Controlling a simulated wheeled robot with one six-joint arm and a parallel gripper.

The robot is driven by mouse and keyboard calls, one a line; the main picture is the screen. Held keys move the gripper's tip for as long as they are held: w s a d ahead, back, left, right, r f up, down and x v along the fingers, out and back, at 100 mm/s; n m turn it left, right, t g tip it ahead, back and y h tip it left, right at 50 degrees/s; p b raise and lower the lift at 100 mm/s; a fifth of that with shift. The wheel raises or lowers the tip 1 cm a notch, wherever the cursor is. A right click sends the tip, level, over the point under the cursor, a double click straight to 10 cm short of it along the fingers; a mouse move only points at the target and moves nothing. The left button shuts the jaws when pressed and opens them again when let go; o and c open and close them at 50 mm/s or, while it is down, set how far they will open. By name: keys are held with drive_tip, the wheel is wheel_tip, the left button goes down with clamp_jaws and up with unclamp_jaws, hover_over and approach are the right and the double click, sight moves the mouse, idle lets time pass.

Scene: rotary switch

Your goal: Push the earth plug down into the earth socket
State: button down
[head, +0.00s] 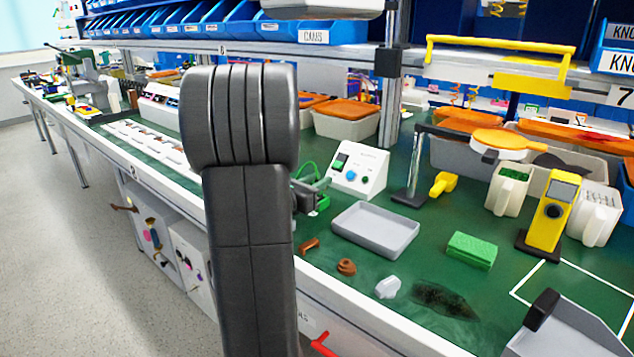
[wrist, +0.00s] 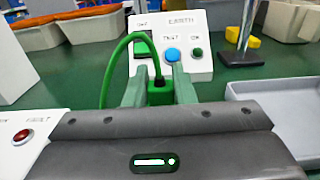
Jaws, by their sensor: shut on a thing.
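The green earth plug (wrist: 160,95) is between the two fingers of my gripper (wrist: 160,88) in the wrist view, and they are shut on it. A green cable rises from the plug's top and arcs to the left. The white box marked EARTH (wrist: 205,70) stands just beyond the fingers, with a blue button and a small green lamp. In the head view the box (head: 360,172) is right of my gripper (head: 322,192), which my arm partly hides. The earth socket cannot be made out; plug and fingers may cover it, and I cannot tell whether they touch.
A grey tray (head: 375,230) lies on the green bench right of my gripper. A metal stand (head: 413,165) is behind the tray. A white box with a red button (wrist: 28,140) is at the wrist view's lower left. Small loose parts lie near the front edge.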

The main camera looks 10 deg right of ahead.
drive_tip(key=shift+f+b, duration=0.4)
drive_tip(key=shift+f, duration=0.05)
drive_tip(key=c, duration=1.6)
unclamp_jaws()
drive_tip(key=shift+s, duration=0.1)
drive_tip(key=o, duration=0.5)
drive_tip(key=shift+a, duration=0.25)
drive_tip(key=shift+r, duration=0.15)
drive_tip(key=shift+r, duration=0.15)
